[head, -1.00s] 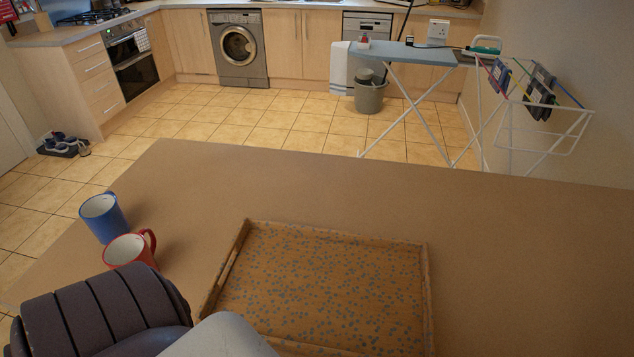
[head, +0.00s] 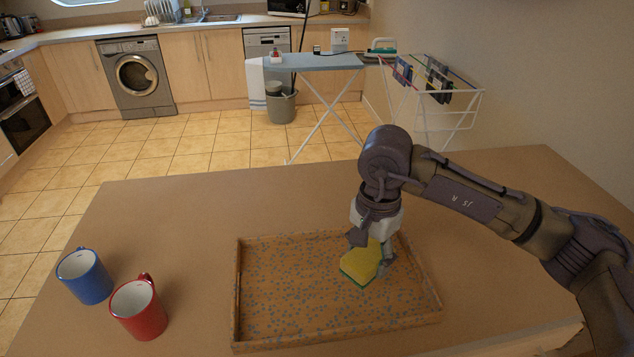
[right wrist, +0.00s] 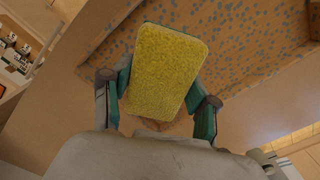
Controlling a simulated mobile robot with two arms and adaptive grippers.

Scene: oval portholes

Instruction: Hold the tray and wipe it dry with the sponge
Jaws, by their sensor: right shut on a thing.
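The tray (head: 262,310) is an orange-brown rectangle with low walls and grey-blue spots inside, lying flat on the brown table. It also shows in the right wrist view (right wrist: 250,45). My right gripper (head: 372,252) is over the right part of the tray, shut on a yellow sponge with a green underside (head: 358,265). In the right wrist view the sponge (right wrist: 165,68) sits between the two fingers. I cannot tell whether the sponge touches the tray floor. My left gripper is not in view.
A blue mug (head: 84,277) and a red mug (head: 139,308) stand on the table (head: 200,205) left of the tray. The table behind the tray is clear. An ironing board (head: 310,62) and a drying rack (head: 430,95) stand beyond the table.

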